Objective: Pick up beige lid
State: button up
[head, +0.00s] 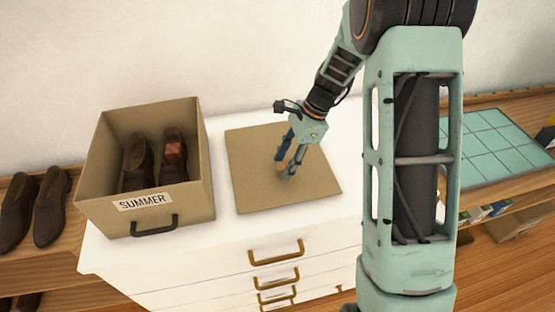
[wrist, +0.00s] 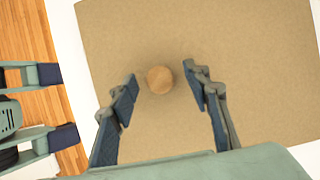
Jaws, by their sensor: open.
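The beige lid (head: 252,187) is a flat square board lying on the white dresser, right of a beige box. It fills most of the wrist view (wrist: 240,40). A small round wooden knob (wrist: 160,79) stands near its middle. My gripper (head: 284,170) is above the lid, pointing down at the knob. In the wrist view its open fingers (wrist: 160,82) are on either side of the knob, with gaps to both. In the head view the fingers mostly hide the knob.
The open beige box (head: 190,205) labelled SUMMER holds brown shoes (head: 137,165). More shoes (head: 50,205) stand on a wooden shelf at left. The white dresser (head: 220,250) has brass drawer handles. A teal tiled mat (head: 480,150) lies at right. The wall is behind.

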grip_shut()
jog(key=shift+r, duration=0.1)
dwell(0.3)
